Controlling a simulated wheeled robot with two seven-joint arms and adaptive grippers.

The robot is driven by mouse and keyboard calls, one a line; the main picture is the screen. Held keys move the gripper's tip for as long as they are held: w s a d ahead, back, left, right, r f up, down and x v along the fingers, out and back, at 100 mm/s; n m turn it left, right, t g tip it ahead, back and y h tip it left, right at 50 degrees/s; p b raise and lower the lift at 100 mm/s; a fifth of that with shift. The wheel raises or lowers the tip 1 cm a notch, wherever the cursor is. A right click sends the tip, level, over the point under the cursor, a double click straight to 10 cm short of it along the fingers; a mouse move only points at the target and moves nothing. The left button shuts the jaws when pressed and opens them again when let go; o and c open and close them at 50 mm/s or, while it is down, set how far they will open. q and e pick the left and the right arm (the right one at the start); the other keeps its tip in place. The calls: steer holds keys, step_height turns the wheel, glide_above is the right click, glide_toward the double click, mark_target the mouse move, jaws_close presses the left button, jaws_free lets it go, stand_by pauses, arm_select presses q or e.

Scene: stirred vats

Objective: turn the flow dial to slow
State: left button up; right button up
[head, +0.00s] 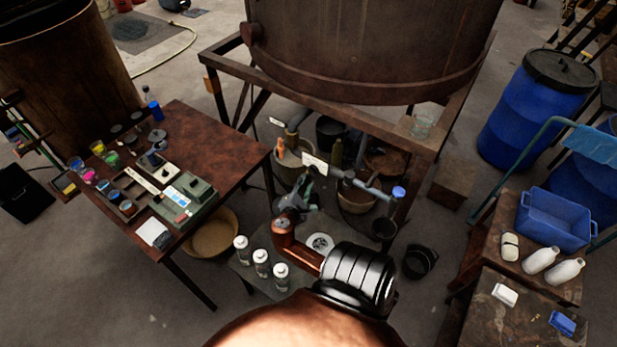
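My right arm comes in from the bottom, and my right gripper (309,176) reaches in under the large vat (370,45). Its fingers point away from me, towards the pipework, close to a white label (314,163). The fingers are small and dark here, so I cannot tell whether they are open or shut. A grey pipe (370,187) with a blue end (398,193) runs just right of the gripper. A round white disc (320,243) lies below the gripper, partly beside my arm. I cannot make out the flow dial or its setting. My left gripper is not in view.
The vat's metal frame (330,103) surrounds the pipes and buckets. Several white bottles (262,262) stand just left of my forearm. A cluttered brown table (225,150) is at left. A blue crate (556,219) and blue barrel (530,115) are at right.

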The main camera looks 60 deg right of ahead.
mark_target(311, 174)
steer(key=shift+o, duration=0.7)
steer(key=shift+d, duration=0.4)
steer(key=o, duration=0.4)
steer(key=x, duration=0.6)
steer(key=shift+w+d+f, duration=0.1)
steer(key=shift+d, duration=0.3)
steer(key=c, duration=1.1)
steer(key=shift+p, duration=0.85)
steer(key=shift+n, duration=0.3)
